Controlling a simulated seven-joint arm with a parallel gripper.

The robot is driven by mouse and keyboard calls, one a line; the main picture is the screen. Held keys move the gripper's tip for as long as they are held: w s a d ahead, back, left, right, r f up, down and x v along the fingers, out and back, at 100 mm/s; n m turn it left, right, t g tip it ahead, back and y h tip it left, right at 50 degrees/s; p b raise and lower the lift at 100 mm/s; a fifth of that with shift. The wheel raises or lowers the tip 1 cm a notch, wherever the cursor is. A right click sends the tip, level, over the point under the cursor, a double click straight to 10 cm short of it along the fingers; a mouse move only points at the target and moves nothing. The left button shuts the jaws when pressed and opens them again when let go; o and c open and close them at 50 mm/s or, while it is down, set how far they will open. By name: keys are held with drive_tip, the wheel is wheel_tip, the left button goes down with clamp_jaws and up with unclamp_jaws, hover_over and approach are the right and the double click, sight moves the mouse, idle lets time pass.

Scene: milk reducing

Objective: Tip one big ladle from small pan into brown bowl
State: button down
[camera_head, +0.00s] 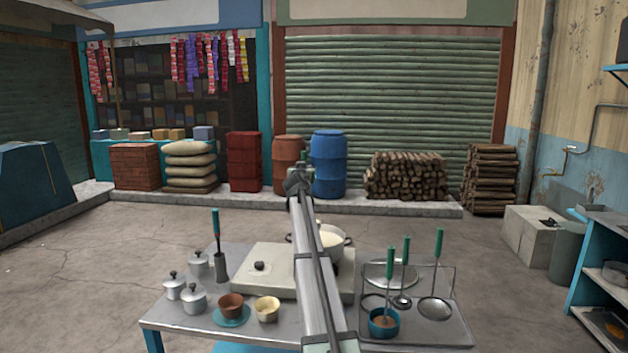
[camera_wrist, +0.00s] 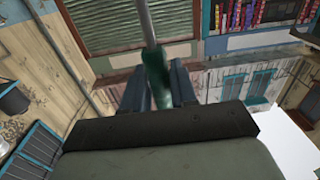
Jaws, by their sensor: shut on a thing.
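My gripper (camera_wrist: 158,85) is shut on the green handle (camera_wrist: 157,72) of a tool whose metal shaft (camera_wrist: 146,22) runs up out of the wrist view. The tool's far end is out of that view, so I cannot tell what it holds. In the head view my gripper (camera_head: 300,182) is at the far end of my arm, above and behind the stove. A silver pan (camera_head: 343,243) with white contents sits on the stove, partly hidden by my arm. The brown bowl (camera_head: 231,304) stands on a teal saucer (camera_head: 232,320) at the table's front left.
A cream bowl (camera_head: 267,309) stands right of the brown bowl. Lidded silver pots (camera_head: 194,298) and an upright dark tool (camera_head: 219,265) are at left. At right, a tray (camera_head: 450,325) bears green-handled ladles and a teal pot (camera_head: 383,325) with brownish contents. The stove (camera_head: 262,275) fills the middle.

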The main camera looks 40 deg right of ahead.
drive_tip(key=w+a+f+n+t+y, duration=0.1)
drive_tip(key=w+a, duration=0.2)
drive_tip(key=a, duration=0.5)
drive_tip(key=w+a+n+t+y, duration=0.1)
drive_tip(key=w+a, duration=0.3)
drive_tip(key=a, duration=0.4)
drive_tip(key=s+a+f+n+y, duration=0.1)
drive_tip(key=s+a+f, duration=0.15)
drive_tip(key=a, duration=0.85)
drive_tip(key=s+a+f+y, duration=0.1)
drive_tip(key=s+a+f, duration=0.15)
drive_tip(key=a, duration=0.85)
drive_tip(key=shift+s+d+f+m+g+h, duration=1.2)
drive_tip(key=shift+s+d+f+m+h, duration=0.95)
drive_tip(key=shift+s, duration=1.15)
drive_tip(key=shift+w+f+n+g+y, duration=1.35)
drive_tip(key=shift+w+f+n+g, duration=2.45)
drive_tip(key=shift+w, duration=3.25)
drive_tip(key=w+f+n+g, duration=0.1)
drive_tip(key=w+f+g, duration=0.1)
drive_tip(key=f, duration=0.5)
drive_tip(key=w+f+n+g, duration=0.1)
drive_tip(key=f+g, duration=0.1)
drive_tip(key=f, duration=0.4)
drive_tip(key=shift+w+a+f+g+y, duration=0.15)
drive_tip(key=shift+w+f+g+y, duration=0.15)
drive_tip(key=shift+w+f+y, duration=0.1)
